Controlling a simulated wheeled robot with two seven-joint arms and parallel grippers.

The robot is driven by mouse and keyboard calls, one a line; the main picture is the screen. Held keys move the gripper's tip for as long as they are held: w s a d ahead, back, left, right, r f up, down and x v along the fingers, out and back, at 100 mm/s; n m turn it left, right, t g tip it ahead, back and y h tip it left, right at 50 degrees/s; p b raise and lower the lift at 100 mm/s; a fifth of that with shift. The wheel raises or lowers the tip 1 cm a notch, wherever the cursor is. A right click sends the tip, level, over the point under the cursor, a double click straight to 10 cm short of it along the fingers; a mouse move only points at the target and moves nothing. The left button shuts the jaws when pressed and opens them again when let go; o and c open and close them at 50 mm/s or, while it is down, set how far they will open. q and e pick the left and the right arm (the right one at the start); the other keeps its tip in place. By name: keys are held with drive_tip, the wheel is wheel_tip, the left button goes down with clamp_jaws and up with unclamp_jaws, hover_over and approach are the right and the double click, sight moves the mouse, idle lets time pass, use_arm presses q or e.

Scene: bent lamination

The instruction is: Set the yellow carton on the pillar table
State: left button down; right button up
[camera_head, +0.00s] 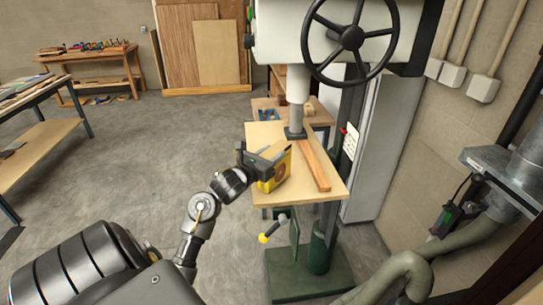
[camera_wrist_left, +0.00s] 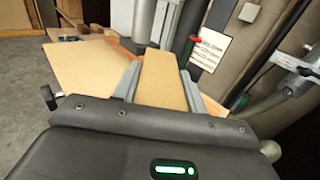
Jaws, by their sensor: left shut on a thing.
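The yellow carton (camera_head: 276,172) is at the front left part of the pillar table (camera_head: 262,134), a light wooden board on a green drill-press column. My left gripper (camera_head: 266,163) is shut on the carton from the left. In the left wrist view the carton's tan face (camera_wrist_left: 162,82) shows between the two grey fingers (camera_wrist_left: 160,85). The carton is at or just above the board; I cannot tell whether its bottom touches. The pillar table's bare left part also shows in the wrist view (camera_wrist_left: 85,68). My right gripper is not in view.
A wooden strip (camera_head: 313,166) lies on the right half of the pillar table. The drill head with its black handwheel (camera_head: 350,37) hangs above. A crank handle (camera_head: 270,232) sticks out below the board. Grey ducting (camera_head: 497,185) stands at right.

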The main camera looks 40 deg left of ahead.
use_arm(q)
drive_tip(key=c, duration=0.8)
unclamp_jaws()
drive_tip(key=shift+f, duration=0.1)
drive_tip(key=shift+r, duration=0.2)
drive_tip(key=s+b, duration=0.1)
drive_tip(key=s, duration=0.3)
drive_tip(key=s+d+b, duration=0.1)
drive_tip(key=s, duration=0.3)
drive_tip(key=s+b, duration=0.1)
drive_tip(key=s, duration=0.3)
drive_tip(key=shift+d, duration=0.15)
drive_tip(key=shift+f, duration=0.1)
